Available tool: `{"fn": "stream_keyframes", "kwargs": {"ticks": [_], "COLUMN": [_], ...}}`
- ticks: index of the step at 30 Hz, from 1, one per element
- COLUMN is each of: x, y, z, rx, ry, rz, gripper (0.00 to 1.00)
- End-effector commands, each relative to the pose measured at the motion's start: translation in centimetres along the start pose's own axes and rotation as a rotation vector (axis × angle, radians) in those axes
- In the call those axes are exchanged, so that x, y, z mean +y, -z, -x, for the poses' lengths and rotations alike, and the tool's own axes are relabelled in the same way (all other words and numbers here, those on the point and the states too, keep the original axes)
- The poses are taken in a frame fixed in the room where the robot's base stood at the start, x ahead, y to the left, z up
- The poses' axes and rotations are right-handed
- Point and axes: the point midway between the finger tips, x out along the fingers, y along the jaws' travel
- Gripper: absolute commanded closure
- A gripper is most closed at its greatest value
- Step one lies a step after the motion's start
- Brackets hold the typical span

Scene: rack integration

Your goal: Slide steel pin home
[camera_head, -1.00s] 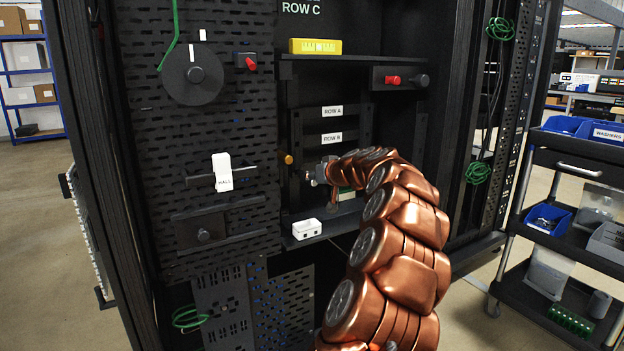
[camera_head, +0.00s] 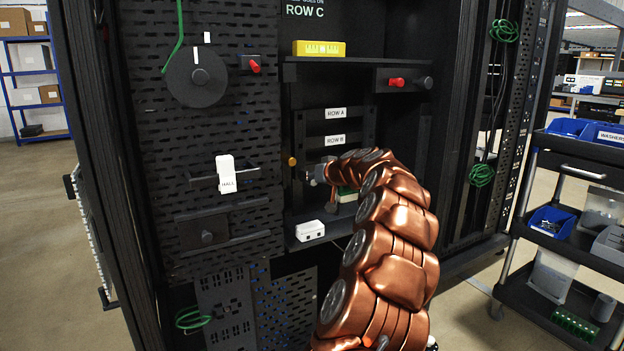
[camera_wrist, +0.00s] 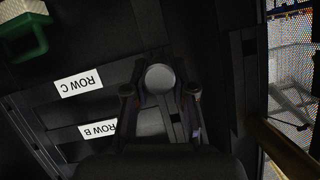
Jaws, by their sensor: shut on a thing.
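My gripper (camera_head: 312,175) is at the rack's middle bay, right of a brass-coloured knob (camera_head: 292,161) and below the ROW B label (camera_head: 335,140). In the wrist view, a round grey end, which looks like the steel pin (camera_wrist: 160,78), sits between the two fingers of my gripper (camera_wrist: 160,96). The fingers are closed in on it from both sides. The pin's shaft and any hole for it are hidden. In the head view the pin cannot be made out, and my arm covers part of the bay.
A small white box (camera_head: 310,231) sits on the lower shelf, below my gripper. A HALL tag (camera_head: 226,175) hangs on a bar at the left panel. A yellow block (camera_head: 319,48) and a red-knobbed unit (camera_head: 400,81) are above. A cart (camera_head: 570,250) stands at the right.

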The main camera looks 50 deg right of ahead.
Motion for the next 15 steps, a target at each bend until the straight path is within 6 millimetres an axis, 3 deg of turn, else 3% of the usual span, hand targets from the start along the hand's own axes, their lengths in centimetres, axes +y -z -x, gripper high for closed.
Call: {"fn": "stream_keyframes", "kwargs": {"ticks": [5, 6, 13, 15], "x": [-0.03, -0.01, 0.00, 0.01], "y": [0.23, 0.24, 0.19, 0.18], "z": [-0.30, -0.26, -0.26, -0.26], "rx": [0.002, 0.002, 0.001, 0.001], "ry": [0.000, -0.001, 0.000, 0.000], "rz": [0.001, 0.001, 0.001, 0.001], "gripper": [1.00, 0.71, 0.47, 0.46]}}
